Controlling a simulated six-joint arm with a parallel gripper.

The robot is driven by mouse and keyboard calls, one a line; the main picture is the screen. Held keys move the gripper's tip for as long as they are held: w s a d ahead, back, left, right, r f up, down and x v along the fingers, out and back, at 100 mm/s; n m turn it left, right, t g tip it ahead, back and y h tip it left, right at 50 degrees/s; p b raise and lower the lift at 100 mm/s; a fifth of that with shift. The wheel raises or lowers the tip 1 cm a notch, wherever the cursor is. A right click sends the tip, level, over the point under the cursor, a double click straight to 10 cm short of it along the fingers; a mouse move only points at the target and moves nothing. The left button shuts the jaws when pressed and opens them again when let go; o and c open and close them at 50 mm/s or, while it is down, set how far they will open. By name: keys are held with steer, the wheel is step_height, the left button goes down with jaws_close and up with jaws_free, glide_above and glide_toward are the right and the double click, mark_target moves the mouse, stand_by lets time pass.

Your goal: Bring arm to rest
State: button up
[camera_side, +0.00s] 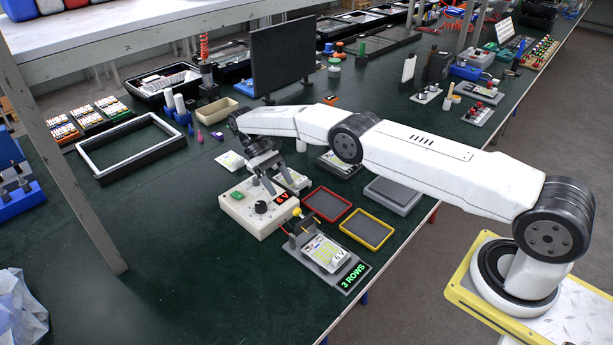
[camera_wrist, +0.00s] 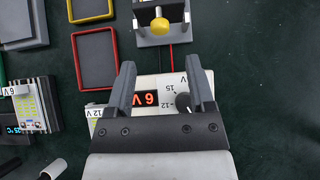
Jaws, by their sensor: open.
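My gripper (camera_side: 282,188) hangs over a cream power supply box (camera_side: 245,208) on the dark green bench. In the wrist view my gripper (camera_wrist: 159,68) is open, with nothing between its fingers. The box (camera_wrist: 152,82) shows a red "6 V" display (camera_wrist: 145,99) and a black knob (camera_wrist: 183,102) between and below the fingers. A grey test stand (camera_side: 335,262) stands in front of the box, with a yellow-topped part (camera_side: 297,212) and a panel marked "6 V" (camera_side: 325,252). Its green display (camera_side: 353,276) reads "3 ROWS".
A red-rimmed tray (camera_side: 327,204) and a yellow-rimmed tray (camera_side: 367,229) lie right of the box. A grey block (camera_side: 393,195) is beyond them. A black screen (camera_side: 283,55) stands behind. A white rectangular frame (camera_side: 130,145) lies at left.

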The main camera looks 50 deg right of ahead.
steer(key=shift+r, duration=0.15)
steer(key=s+d+r+t, duration=0.1)
steer(key=s+r+t, duration=0.7)
steer(key=s+r, duration=0.2)
steer(key=s+t, duration=0.3)
steer(key=s, duration=1.1)
steer(key=shift+s+d+r, duration=0.25)
steer(key=shift+s, duration=0.05)
